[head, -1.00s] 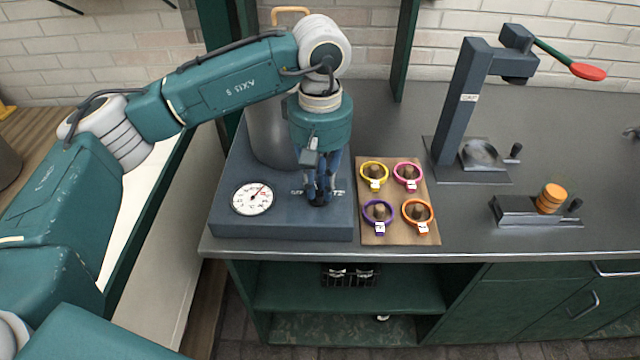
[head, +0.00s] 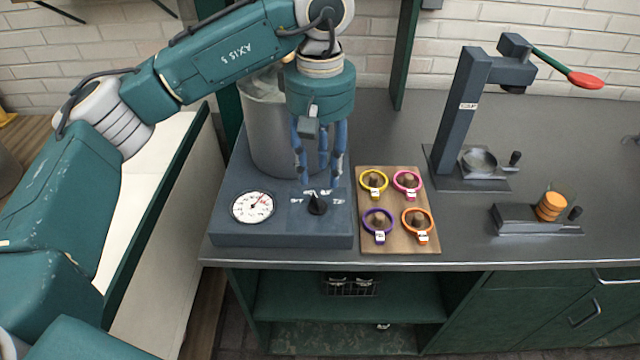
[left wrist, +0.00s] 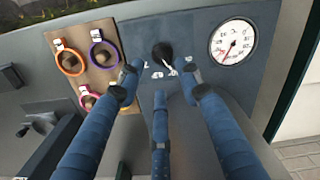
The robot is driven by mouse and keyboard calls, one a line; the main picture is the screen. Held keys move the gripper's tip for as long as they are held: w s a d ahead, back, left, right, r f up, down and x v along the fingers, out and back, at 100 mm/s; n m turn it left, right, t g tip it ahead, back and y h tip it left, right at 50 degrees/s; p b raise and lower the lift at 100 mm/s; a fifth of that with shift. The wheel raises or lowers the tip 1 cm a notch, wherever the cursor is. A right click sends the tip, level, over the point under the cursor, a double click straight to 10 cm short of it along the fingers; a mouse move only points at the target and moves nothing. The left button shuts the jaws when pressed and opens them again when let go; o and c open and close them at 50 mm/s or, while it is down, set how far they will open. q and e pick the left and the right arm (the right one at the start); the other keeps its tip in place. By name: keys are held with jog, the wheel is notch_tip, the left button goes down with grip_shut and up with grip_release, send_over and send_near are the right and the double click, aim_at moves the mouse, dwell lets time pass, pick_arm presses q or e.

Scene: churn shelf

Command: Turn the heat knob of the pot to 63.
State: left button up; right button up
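The heat knob (head: 317,204) is a small black pointer knob on the front of the dark grey base (head: 282,238), with labels around its back. It also shows in the left wrist view (left wrist: 162,50). A round white dial gauge (head: 253,207) with a red mark sits left of it, and shows in the left wrist view too (left wrist: 233,42). The grey metal pot (head: 262,125) stands behind on the base. My left gripper (head: 320,178) is above and behind the knob, its blue fingers spread, apart from the knob and empty. My right gripper is not in view.
A wooden board (head: 398,246) with yellow, pink, purple and orange rings stands right of the base. Farther right are a press with a red-tipped lever (head: 470,110) and a small fixture (head: 530,218) with an orange stack. The counter between them is clear.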

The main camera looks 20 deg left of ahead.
pick_arm(q)
jog(key=shift+r, duration=2.65)
